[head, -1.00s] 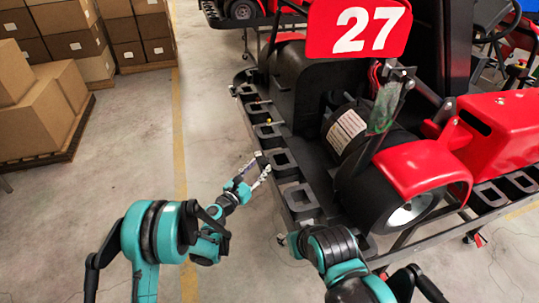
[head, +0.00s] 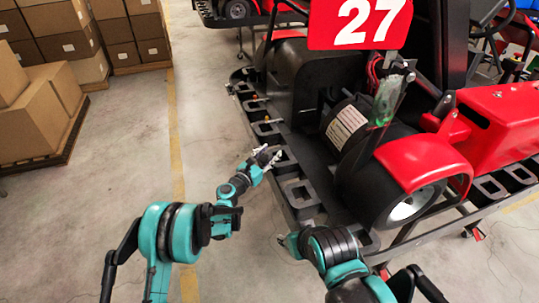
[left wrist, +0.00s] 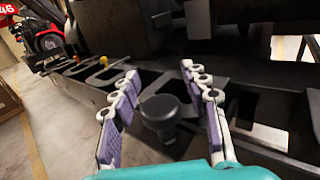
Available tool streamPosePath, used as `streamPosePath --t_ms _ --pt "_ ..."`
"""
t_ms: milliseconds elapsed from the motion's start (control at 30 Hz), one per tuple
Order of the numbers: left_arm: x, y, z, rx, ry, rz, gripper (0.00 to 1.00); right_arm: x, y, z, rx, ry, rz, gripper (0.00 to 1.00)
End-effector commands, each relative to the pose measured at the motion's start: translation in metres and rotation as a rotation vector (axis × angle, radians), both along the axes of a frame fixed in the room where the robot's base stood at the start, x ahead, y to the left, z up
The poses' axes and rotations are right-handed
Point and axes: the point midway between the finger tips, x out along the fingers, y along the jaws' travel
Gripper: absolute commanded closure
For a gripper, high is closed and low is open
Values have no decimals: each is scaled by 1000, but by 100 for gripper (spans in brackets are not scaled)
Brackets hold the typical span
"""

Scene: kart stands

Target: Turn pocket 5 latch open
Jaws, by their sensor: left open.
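My left gripper (head: 268,156) is at the kart stand's black pocket rail (head: 300,188) in the head view. In the left wrist view my left gripper (left wrist: 160,92) is open, with its fingers spread on either side of a black round knob (left wrist: 160,112). The knob stands on the rail between and below the fingers, and I see no clear contact. I cannot read a pocket number on it.
The red kart with number plate 27 (head: 360,22) and its rear wheel (head: 400,200) stand right of the rail. A yellow knob (left wrist: 103,60) and an orange knob (left wrist: 76,58) sit farther along. Cardboard boxes (head: 40,105) stand left. Floor between is clear.

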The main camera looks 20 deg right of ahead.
Motion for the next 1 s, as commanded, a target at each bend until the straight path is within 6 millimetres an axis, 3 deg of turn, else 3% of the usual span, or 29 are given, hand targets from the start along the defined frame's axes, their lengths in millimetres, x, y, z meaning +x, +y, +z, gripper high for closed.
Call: streamPosePath --t_ms 100,267,767,1000 --pt "0 0 0 0 0 0 57 0 0 0 0 0 0 60" --pt "0 0 0 0 0 0 100 0 0 0 0 0 0 60" --pt "-1 0 0 0 0 15 100 0 0 -1 0 0 0 60" --pt "2 2 -1 1 1 122 100 0 0 -6 0 0 0 60"
